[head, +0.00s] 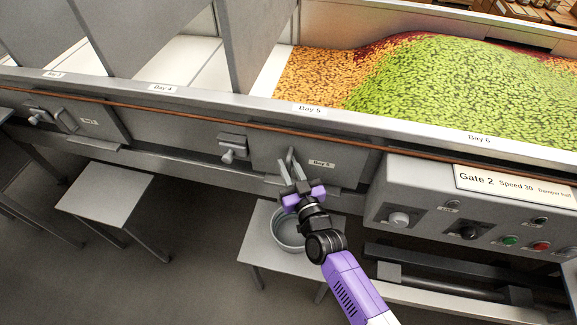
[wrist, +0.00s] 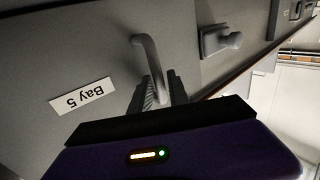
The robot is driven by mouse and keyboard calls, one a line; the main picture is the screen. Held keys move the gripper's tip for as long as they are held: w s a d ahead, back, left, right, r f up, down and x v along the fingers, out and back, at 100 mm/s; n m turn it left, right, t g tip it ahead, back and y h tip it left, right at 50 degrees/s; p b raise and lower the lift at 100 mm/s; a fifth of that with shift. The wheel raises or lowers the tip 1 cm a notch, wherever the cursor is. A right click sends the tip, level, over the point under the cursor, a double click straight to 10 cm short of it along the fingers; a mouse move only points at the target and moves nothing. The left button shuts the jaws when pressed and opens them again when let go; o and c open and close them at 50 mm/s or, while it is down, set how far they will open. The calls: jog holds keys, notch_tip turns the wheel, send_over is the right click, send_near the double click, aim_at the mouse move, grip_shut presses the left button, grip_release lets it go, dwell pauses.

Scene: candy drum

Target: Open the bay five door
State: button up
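The bay five door (head: 265,155) is a grey panel with a "Bay 5" label (head: 321,164), below the trough rim. It looks shut. Its bar handle (wrist: 147,55) stands out from the panel in the wrist view. My gripper (head: 290,168) is at this handle. In the wrist view my gripper's two ridged fingers (wrist: 163,88) are apart, with the lower part of the handle between them. A gap shows on the right finger's side; contact with the left finger is unclear. The latch with a knob (head: 232,147) is left of the door; it also shows in the wrist view (wrist: 220,40).
A round metal pan (head: 287,238) sits on a small table (head: 262,262) below the door. The control box (head: 470,205) stands close on the right. Orange and green candy (head: 440,85) fills the trough above. Another table (head: 103,192) is at left.

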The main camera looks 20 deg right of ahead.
jog(key=shift+w, duration=0.2)
grip_shut()
dwell(1.3)
